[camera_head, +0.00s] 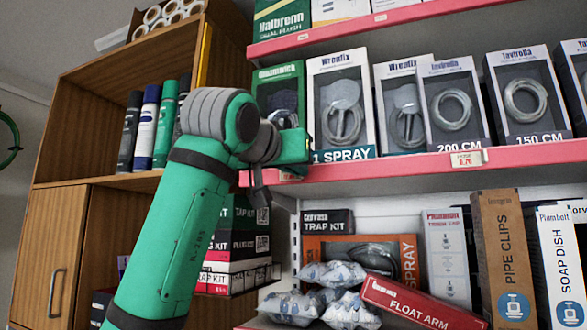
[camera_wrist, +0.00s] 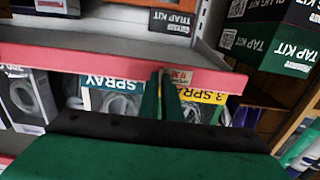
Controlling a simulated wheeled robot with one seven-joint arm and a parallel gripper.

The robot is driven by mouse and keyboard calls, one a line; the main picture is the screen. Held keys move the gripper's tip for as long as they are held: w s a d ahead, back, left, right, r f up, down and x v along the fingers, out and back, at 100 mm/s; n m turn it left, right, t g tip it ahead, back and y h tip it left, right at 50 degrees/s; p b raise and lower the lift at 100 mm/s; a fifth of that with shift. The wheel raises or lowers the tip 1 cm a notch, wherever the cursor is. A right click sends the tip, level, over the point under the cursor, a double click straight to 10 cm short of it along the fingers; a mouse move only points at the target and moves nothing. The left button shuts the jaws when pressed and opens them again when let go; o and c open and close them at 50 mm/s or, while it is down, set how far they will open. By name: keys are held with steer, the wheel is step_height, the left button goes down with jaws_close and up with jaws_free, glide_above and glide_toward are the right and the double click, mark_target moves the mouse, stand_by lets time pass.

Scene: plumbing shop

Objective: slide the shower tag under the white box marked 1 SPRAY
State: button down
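The white box marked 1 SPRAY (camera_head: 342,100) stands on the pink-edged shelf in the head view, with a shower head in its window. In the upside-down wrist view, its teal label (camera_wrist: 112,80) is left of my fingers. A small price tag with red figures (camera_wrist: 183,76), seemingly the shower tag, sits on the pink shelf edge (camera_wrist: 90,62), below the box with the yellow 3 SPRAY strip. My gripper (camera_wrist: 161,76) is at the tag's end, its two green fingers nearly together and seemingly closed on a thin part of it.
Another tag (camera_head: 467,159) is on the same shelf edge, under the 200 CM box (camera_head: 450,105). Trap kit boxes, pillow packs (camera_head: 335,275) and a FLOAT ARM box (camera_head: 405,302) lie below. A wooden cabinet (camera_head: 75,130) stands left.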

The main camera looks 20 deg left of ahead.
steer(key=shift+s+d, duration=0.1)
steer(key=shift+d, duration=0.15)
steer(key=shift+a+f, duration=0.1)
steer(key=shift+a, duration=0.05)
stand_by(0.4)
